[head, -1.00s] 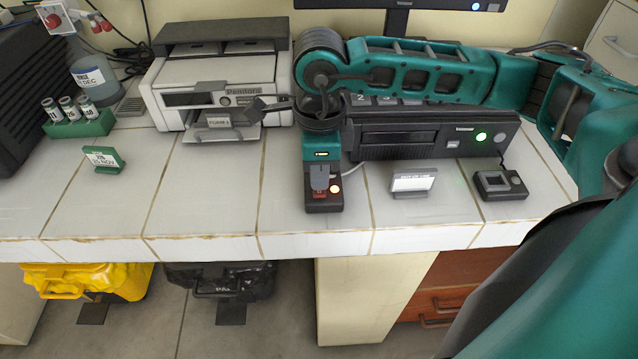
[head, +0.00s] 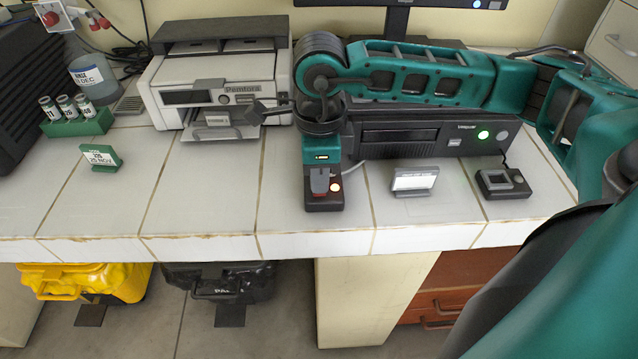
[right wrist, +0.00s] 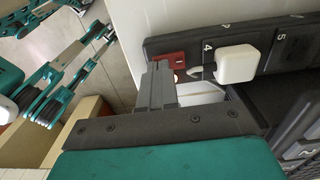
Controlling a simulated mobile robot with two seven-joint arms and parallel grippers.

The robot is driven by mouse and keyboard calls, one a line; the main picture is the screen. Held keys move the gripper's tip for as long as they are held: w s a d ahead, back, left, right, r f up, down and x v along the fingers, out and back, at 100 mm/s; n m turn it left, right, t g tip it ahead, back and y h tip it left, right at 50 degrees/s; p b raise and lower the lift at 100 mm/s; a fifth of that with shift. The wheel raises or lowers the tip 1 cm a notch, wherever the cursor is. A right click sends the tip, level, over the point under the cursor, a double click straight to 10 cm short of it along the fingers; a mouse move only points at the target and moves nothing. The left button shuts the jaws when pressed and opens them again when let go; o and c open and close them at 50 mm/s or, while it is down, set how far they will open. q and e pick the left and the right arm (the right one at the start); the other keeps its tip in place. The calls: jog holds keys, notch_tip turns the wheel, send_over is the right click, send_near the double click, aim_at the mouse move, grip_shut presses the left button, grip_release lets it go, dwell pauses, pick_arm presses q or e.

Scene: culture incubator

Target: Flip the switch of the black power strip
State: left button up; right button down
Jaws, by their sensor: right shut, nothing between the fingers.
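The black power strip (head: 325,206) lies on the white tiled bench. Its front end shows below my right gripper (head: 320,183), with a lit orange-white lamp (head: 335,187); my arm hides much of the rest. In the right wrist view the strip (right wrist: 185,45) runs across the top, with sockets marked 4 and 5 and a white plug (right wrist: 237,64). Its red switch (right wrist: 165,60) is at the strip's end, right by the tips of my shut, empty right gripper (right wrist: 157,70). I cannot tell whether they touch. My left gripper is not in view.
A black device (head: 430,135) with a green light stands behind right. A small label stand (head: 414,181) and a black button box (head: 502,183) are on the right. A white printer (head: 215,90) stands left. The bench's front edge is close to the strip.

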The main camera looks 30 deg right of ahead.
jog(key=shift+f+b, duration=0.3)
jog(key=shift+f, duration=0.05)
jog(key=shift+r, duration=0.2)
jog(key=shift+r+p, duration=2.15)
jog(key=shift+r, duration=1.25)
